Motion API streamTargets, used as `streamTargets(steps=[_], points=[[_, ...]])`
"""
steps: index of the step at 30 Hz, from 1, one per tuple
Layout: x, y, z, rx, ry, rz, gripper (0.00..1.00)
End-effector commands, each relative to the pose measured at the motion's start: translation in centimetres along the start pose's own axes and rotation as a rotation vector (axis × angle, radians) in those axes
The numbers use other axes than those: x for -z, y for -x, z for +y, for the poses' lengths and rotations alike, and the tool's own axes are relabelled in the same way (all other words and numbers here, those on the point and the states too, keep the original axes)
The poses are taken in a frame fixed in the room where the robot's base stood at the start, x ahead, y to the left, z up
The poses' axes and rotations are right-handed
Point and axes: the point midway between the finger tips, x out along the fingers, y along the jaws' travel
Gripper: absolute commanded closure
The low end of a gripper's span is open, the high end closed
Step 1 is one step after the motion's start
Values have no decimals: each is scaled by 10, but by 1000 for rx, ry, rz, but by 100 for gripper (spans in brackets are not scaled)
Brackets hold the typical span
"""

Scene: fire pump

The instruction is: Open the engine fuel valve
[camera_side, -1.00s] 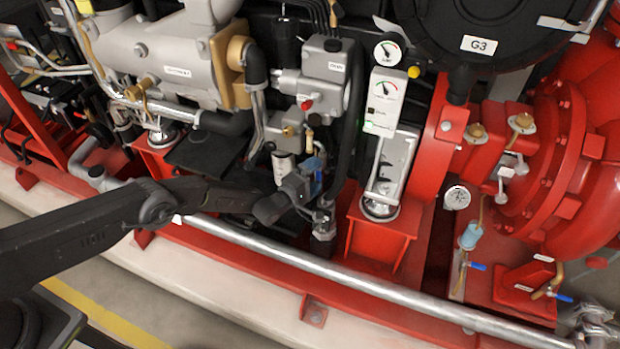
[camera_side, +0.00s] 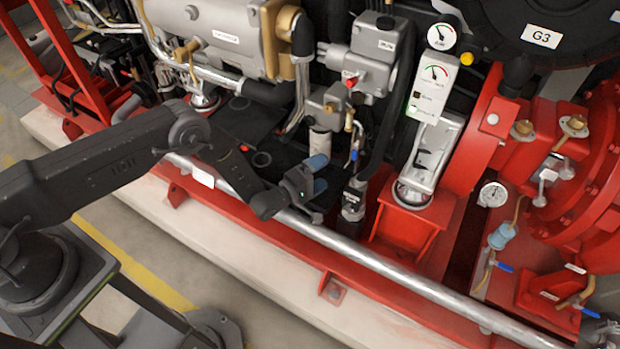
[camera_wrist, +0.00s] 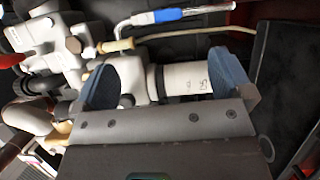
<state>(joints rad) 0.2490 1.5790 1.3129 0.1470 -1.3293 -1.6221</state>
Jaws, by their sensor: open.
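A small valve with a blue handle (camera_side: 354,155) sits on a thin line low on the engine, right of my gripper in the side view. A blue handle with a silver end (camera_wrist: 180,14) also shows at the top of the wrist view, beyond my fingers. My gripper (camera_side: 321,174) is open, with two blue-grey finger pads apart. In the wrist view my open gripper (camera_wrist: 163,75) has a white cylinder (camera_wrist: 183,80) showing between and behind its fingers. I cannot tell how far the cylinder is from them. Nothing is visibly held.
A silver pipe (camera_side: 390,260) runs along the red base frame (camera_side: 300,255) below my gripper. A black hose (camera_side: 388,120) and a red bracket (camera_side: 412,228) stand to the right. A gauge panel (camera_side: 432,88) is above. The floor (camera_side: 190,260) in front is open.

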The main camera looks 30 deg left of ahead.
Motion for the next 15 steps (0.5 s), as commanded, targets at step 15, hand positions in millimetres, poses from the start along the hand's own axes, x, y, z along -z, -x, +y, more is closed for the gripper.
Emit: streamTargets(steps=[15], points=[[0,31,0,-1,0,1,2]])
